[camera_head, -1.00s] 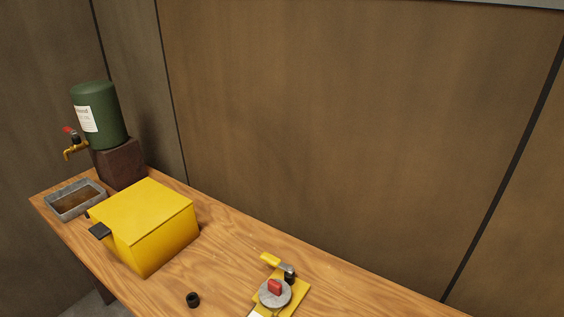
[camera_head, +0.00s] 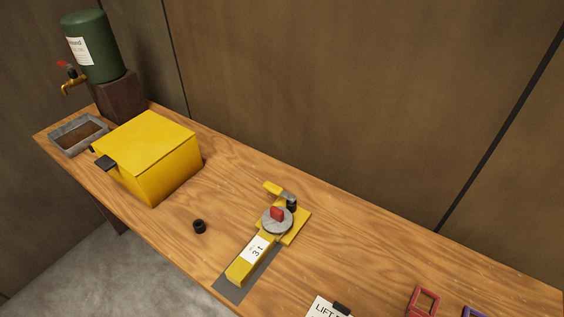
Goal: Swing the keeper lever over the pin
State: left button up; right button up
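A yellow fixture lies on the wooden bench near the middle of the view. It has a yellow base plate (camera_head: 299,226), a grey round disc (camera_head: 272,227) with a red block (camera_head: 277,212) on top, and a yellow bar (camera_head: 241,269) with a white label reading "3 t". A short yellow lever (camera_head: 272,187) sticks out to the upper left from a dark and grey post (camera_head: 291,201) behind the disc. This looks like the keeper lever; I cannot tell which part is the pin. Neither of my grippers is in view.
A yellow box (camera_head: 150,150) with a black latch stands left on the wooden bench (camera_head: 350,240). A black cap (camera_head: 199,226) lies before it. A green tank (camera_head: 92,48) and grey tray (camera_head: 78,134) are far left. A "LIFT" card (camera_head: 328,308) and red frame (camera_head: 424,300) lie front right.

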aim_at(273, 189)
jog(key=k+j+z, duration=0.15)
jog(key=j+z, duration=0.25)
jog(key=k+j+z, duration=0.15)
jog(key=z, duration=0.2)
jog(key=j, duration=0.1)
